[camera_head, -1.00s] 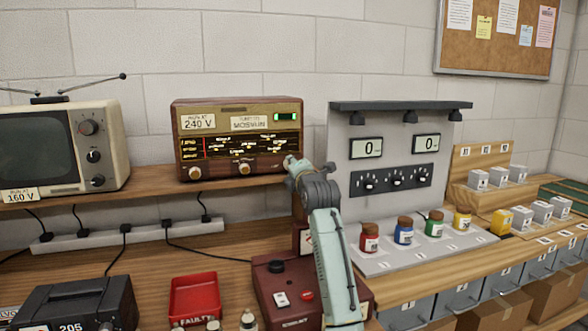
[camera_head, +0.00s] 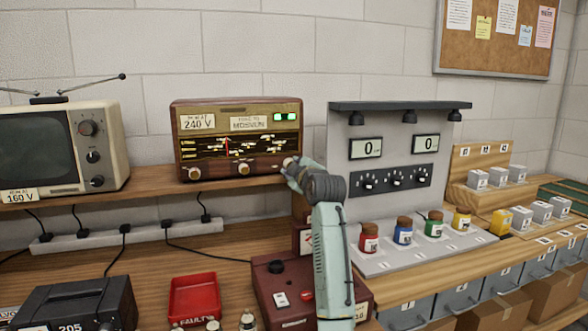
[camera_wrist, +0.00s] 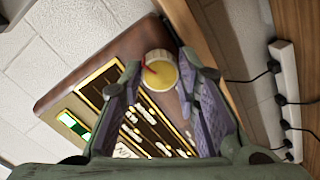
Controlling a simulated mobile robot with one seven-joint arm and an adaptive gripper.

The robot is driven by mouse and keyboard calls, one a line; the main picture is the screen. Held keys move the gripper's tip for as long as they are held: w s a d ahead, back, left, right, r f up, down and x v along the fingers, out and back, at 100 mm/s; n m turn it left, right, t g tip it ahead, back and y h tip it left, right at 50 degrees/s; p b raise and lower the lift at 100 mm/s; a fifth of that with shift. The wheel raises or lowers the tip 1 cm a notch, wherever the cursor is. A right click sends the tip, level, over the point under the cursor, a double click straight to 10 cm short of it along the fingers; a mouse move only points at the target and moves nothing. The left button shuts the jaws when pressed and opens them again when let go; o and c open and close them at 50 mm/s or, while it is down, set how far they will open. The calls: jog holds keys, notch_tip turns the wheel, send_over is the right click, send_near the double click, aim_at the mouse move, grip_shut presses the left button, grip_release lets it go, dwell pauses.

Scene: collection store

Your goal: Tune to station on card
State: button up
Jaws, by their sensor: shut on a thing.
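The brown radio (camera_head: 239,111) stands on the shelf, with a card (camera_head: 254,123) that reads "TUNE TO" and a name like MOSVUN. Its dark dial (camera_head: 268,150) has station names in small print and a red needle (camera_head: 199,148) in the left part. A green indicator (camera_head: 285,117) is lit at the upper right. My gripper (camera_head: 289,163) is at the radio's right-hand knob. In the wrist view, my gripper's fingers (camera_wrist: 160,78) are shut on that cream knob (camera_wrist: 159,67), which has a red mark. My fingers hide part of the radio's front there.
Two more knobs are on the radio's front, at the left (camera_head: 195,173) and middle (camera_head: 243,169). A television (camera_head: 118,135) stands to the left. A power strip (camera_head: 145,235) runs below the shelf. A grey panel (camera_head: 345,185) with coloured jars stands to the right.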

jog(key=m+y, duration=0.1)
jog(key=m, duration=1)
jog(key=m+y, duration=0.1)
jog(key=m, duration=1)
jog(key=shift+a, duration=0.1)
jog(key=shift+y, duration=0.3)
dwell(0.3)
jog(key=o, duration=1.2)
jog(key=shift+f, duration=0.1)
jog(key=shift+c, duration=0.2)
jog(key=shift+s, duration=0.1)
